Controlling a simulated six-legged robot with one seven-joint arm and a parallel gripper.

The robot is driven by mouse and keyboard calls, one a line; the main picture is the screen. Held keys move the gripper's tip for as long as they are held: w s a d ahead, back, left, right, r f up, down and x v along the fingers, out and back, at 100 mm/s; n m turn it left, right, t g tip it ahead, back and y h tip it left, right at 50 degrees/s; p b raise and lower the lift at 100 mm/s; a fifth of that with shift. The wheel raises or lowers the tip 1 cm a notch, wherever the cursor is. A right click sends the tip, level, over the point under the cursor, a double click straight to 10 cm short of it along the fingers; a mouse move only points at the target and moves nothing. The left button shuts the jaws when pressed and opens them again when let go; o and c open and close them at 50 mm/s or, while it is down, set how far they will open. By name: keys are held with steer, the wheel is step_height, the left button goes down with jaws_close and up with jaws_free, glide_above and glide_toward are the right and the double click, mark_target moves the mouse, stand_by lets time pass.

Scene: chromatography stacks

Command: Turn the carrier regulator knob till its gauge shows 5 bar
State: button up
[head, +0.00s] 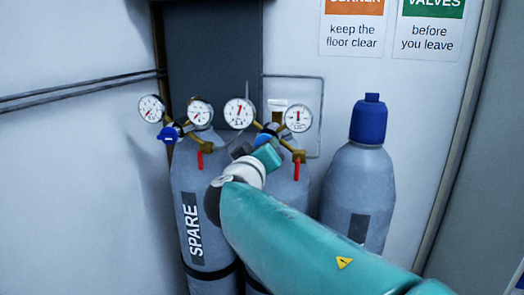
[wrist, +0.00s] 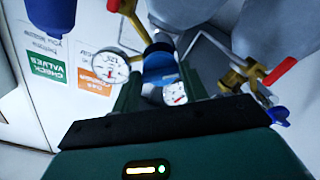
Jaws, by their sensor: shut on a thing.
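The carrier regulator, on the middle cylinder (head: 292,190), has a left gauge (head: 239,113) and a right gauge (head: 298,118). Both needles point roughly upward; their numbers are too small to read surely. My gripper (head: 254,147) reaches the front of this regulator. In the wrist view, my gripper (wrist: 162,82) is shut on the blue knob (wrist: 158,62), one finger on each side. The gauges also show there, one beside the left finger (wrist: 110,66) and one partly hidden between the fingers (wrist: 175,93). My arm hides the cylinder's label and most of the knob in the head view.
The SPARE cylinder (head: 194,180) stands left with its own two gauges, blue knob (head: 168,135) and red lever. A blue-capped cylinder (head: 371,120) stands right. A red lever (head: 299,170) hangs close right of my gripper. Signs hang on the back wall.

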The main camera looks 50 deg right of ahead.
steer(key=shift+m, duration=0.5)
steer(key=o, duration=1)
steer(key=v, duration=1.4)
steer(key=shift+d, duration=0.1)
